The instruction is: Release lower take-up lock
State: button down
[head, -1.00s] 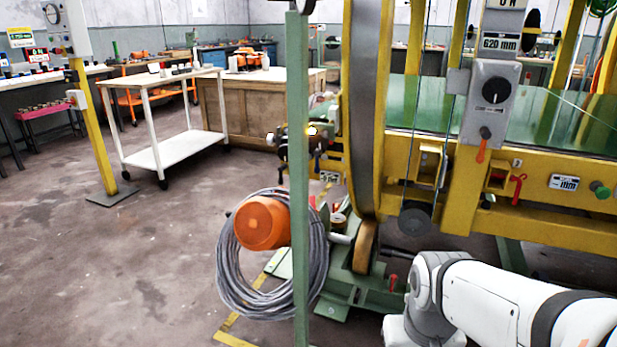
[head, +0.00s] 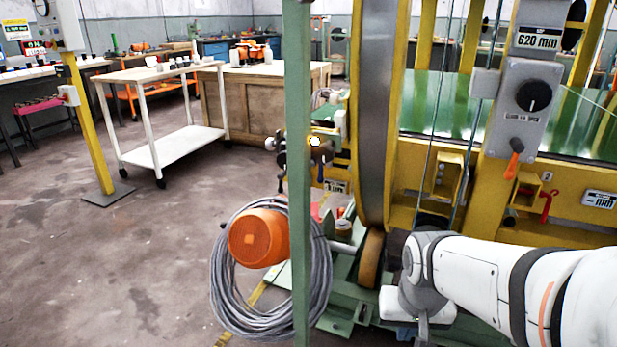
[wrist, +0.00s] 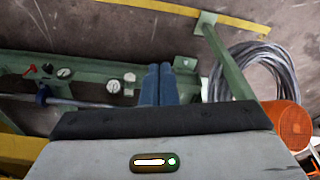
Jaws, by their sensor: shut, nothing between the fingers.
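My gripper (wrist: 160,85) shows in the wrist view with its two blue-grey fingers together and empty. It points toward a green base frame (wrist: 90,70) close to the floor. A small red lever (wrist: 30,70) and a dark blue knob (wrist: 42,95) sit on that frame at the left, apart from the fingers. No part is readably marked as the lower take-up lock, so I cannot tell which one it is. A red handle (head: 547,205) hangs on the yellow machine frame.
A green post (head: 298,180) stands in front of the machine. A grey cable coil (head: 235,290) and an orange motor (head: 257,238) are beside it. The large ring (head: 373,120) rises behind. An orange lever (head: 513,160) hangs below a dial box.

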jog(key=w+a+r+m+t+p, duration=0.1)
jog(key=w+m+t+p, duration=0.2)
jog(key=w, duration=1.5)
jog(key=m+t+y+p, duration=0.2)
jog(key=m+t+y, duration=0.5)
jog(key=t+y, duration=0.4)
send_near(282, 181)
jog(key=s+d+f+g, duration=0.1)
jog(key=d+f, duration=0.1)
jog(key=d, duration=0.1)
jog(key=shift+s+y, duration=0.25)
jog(key=shift+y, duration=0.05)
jog(key=shift+w, duration=0.1)
jog(key=b+x, duration=0.3)
jog(key=x, duration=0.5)
jog(key=shift+w+f, duration=0.1)
jog(key=shift+w, duration=0.05)
jog(key=shift+x, duration=0.75)
jog(key=shift+a, duration=0.1)
